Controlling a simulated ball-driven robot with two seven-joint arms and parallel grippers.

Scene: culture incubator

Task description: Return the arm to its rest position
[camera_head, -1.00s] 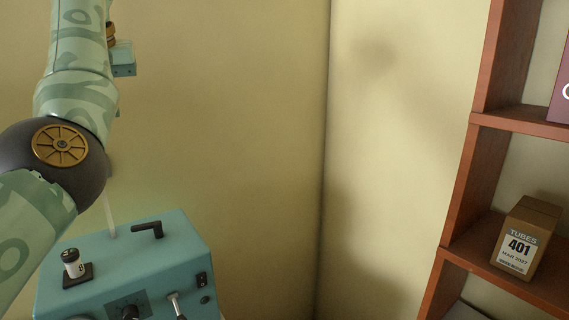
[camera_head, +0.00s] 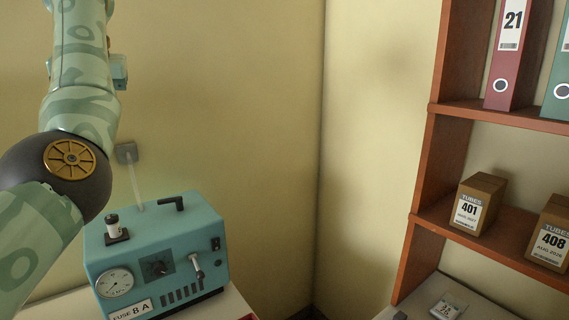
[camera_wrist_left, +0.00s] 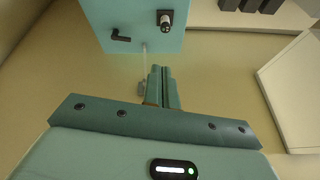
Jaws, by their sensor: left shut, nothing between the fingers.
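My left arm (camera_head: 78,120) comes in from the left in the head view, bent at a dark joint with a gold cap. Its gripper is out of the head view. In the left wrist view my left gripper (camera_wrist_left: 161,72) is shut, with its two fingers together and nothing between them. Beyond the fingertips, the teal incubator (camera_wrist_left: 100,20) shows at the top of that view, apart from the gripper. In the head view the incubator (camera_head: 200,222) stands at the lower left, with a gauge, knob, lever and top handle. My right gripper is in neither view.
A brown shelf (camera_head: 425,195) at the right holds a tubes box 401 (camera_head: 476,205), a tubes box 408 (camera_head: 549,240) and a red binder 21 (camera_head: 503,60). A small labelled item (camera_head: 448,306) lies below. A wall outlet (camera_head: 127,152) is behind the incubator.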

